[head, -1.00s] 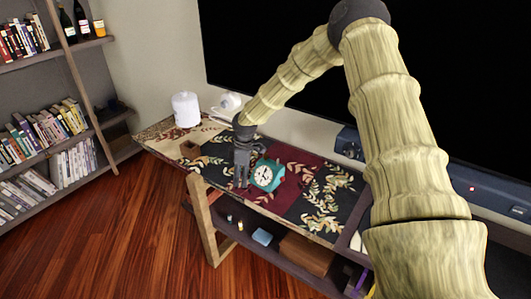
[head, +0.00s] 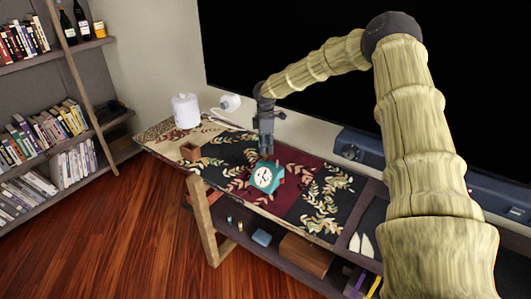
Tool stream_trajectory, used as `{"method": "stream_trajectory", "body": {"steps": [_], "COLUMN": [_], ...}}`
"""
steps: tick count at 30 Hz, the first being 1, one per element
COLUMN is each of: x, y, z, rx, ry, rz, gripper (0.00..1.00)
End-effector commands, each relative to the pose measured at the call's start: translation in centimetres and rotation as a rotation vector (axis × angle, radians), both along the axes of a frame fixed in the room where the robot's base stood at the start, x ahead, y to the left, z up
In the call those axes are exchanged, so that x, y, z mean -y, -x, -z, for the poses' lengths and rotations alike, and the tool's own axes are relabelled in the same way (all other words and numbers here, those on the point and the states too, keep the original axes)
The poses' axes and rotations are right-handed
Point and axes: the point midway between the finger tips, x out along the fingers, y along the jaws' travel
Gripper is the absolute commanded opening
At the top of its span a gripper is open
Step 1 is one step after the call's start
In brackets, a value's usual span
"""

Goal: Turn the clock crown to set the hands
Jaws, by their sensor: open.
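A teal clock (head: 266,177) with a white face and dark hands stands on the patterned cloth on the table. My gripper (head: 266,153) points down just behind and above the clock, with its fingertips close to the clock's top edge. The jaws are open and nothing shows between them. I cannot tell whether a fingertip touches the clock. The crown is too small to make out.
A white kettle-like object (head: 229,102) stands behind. A dark screen and a blue bar (head: 362,146) border the back. The cloth right of the clock is clear.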

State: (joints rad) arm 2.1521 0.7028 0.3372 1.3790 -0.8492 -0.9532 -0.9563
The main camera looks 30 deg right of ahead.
Motion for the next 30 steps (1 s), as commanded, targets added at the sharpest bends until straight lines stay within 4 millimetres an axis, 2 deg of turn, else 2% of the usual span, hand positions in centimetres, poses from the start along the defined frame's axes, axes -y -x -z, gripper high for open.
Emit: {"method": "stream_trajectory", "body": {"steps": [3,9,22,23,27,29,30], "x": [0.0,0.0,0.0,0.0,0.0,0.0,0.0], "y": [0.1,0.1,0.0,0.0,0.0,0.0,0.0], "z": [1.6,3.3,3.9,3.9,3.9,3.9,3.9], "rx": [-0.003,-0.001,0.0,0.0,0.0,0.0,0.0], "ry": [-0.001,0.0,-0.001,-0.001,-0.001,-0.001,-0.001], "rz": [0.001,0.001,0.002,0.002,0.002,0.001,0.001], "gripper": [0.4,0.4,0.4,0.39,0.13,0.02,0.0]}}
